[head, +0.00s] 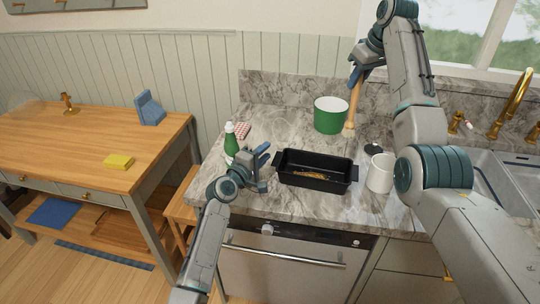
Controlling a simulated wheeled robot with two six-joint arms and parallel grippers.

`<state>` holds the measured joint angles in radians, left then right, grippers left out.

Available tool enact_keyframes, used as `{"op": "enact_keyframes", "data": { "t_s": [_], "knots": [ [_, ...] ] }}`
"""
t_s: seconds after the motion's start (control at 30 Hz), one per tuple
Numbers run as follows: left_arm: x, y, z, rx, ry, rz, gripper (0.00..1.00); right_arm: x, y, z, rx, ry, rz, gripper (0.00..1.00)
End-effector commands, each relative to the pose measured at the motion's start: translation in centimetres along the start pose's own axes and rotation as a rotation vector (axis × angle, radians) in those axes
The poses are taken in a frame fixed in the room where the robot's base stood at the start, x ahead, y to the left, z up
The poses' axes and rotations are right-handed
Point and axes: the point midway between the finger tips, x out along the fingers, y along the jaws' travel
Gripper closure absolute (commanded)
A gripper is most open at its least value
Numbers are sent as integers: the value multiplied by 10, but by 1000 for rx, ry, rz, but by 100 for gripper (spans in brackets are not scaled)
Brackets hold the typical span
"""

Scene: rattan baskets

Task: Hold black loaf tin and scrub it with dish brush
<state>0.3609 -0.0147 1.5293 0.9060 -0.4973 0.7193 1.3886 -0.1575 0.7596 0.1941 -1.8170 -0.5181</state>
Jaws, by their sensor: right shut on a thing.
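The black loaf tin (335,184) sits on the marble counter, with a brown patch inside it. My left gripper (268,156) is just left of the tin, its fingers parted and nothing seen between them. Whether a finger touches the tin's left end is hard to tell. My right gripper (364,72) is raised at the back of the counter and shut on the wooden dish brush (353,104). The brush hangs down, its lower end beside the green pot's right side and above and behind the tin.
On the marble counter (290,202) stand a green pot (330,117), a white mug (380,175), a green bottle (231,144) and a red checked cloth (241,130). The sink (510,185) is at right. A wooden table (60,150) at left holds a yellow sponge (118,162).

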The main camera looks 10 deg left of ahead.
Motion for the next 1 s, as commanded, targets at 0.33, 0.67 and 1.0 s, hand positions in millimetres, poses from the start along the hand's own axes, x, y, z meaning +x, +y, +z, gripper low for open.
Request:
{"op": "enact_keyframes", "data": {
  "t_s": [0.33, 0.67, 1.0],
  "knots": [
    [-1, -63, -1, 1, 2, -5, 70, 0, 0, 0, 0, 0, 0, 100],
    [51, -69, -2, 3, 3, -2, 70, 0, 0, 0, 0, 0, 0, 100],
    [74, -69, -2, 6, 5, -1, 70, 0, 0, 0, 0, 0, 0, 100]
  ]
}}
